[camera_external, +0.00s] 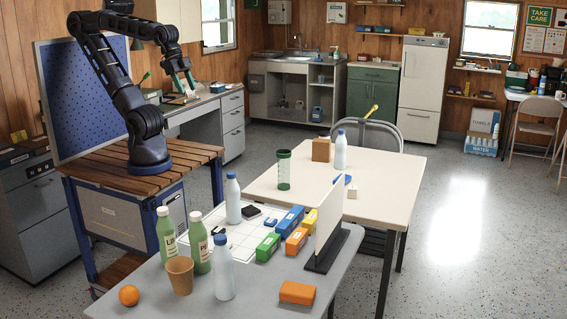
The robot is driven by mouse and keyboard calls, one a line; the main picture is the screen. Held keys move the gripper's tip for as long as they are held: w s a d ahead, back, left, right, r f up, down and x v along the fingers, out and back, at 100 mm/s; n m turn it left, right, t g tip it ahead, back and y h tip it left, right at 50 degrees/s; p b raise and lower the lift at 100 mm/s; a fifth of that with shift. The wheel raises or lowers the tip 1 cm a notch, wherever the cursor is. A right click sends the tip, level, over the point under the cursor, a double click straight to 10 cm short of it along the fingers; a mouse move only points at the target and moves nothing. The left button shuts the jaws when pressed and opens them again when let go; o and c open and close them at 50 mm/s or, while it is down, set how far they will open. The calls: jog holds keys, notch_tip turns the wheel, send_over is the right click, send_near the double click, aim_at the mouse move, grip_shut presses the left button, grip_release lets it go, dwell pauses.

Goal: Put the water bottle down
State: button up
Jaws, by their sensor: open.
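My gripper (183,84) is raised at the upper left, with its fingers pointing down. It is open and I see nothing between its fingers. Three pale bottles with blue caps stand upright, all well apart from my gripper. One water bottle (233,200) stands on the white gridded sheet on the near grey table (258,306). Another pale bottle (224,270) is at that table's front, right of a tan cup. A third pale bottle (340,152) stands on the cream table (393,190) behind. I cannot tell which one the task means.
Two green bottles (165,237), the tan cup (180,275) and an orange (129,295) crowd the near table's left. Coloured boxes (267,247) and an upright white panel (328,218) stand right. A green tumbler (284,170) is on the cream table, whose right side is clear.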

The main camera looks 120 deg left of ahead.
jog(key=n+g+h, duration=0.5)
jog(key=n+h, duration=1.3)
send_near(231, 176)
jog(key=s+f, duration=0.1)
jog(key=shift+d+r, duration=0.15)
jog(key=shift+d, duration=4.15)
grip_shut()
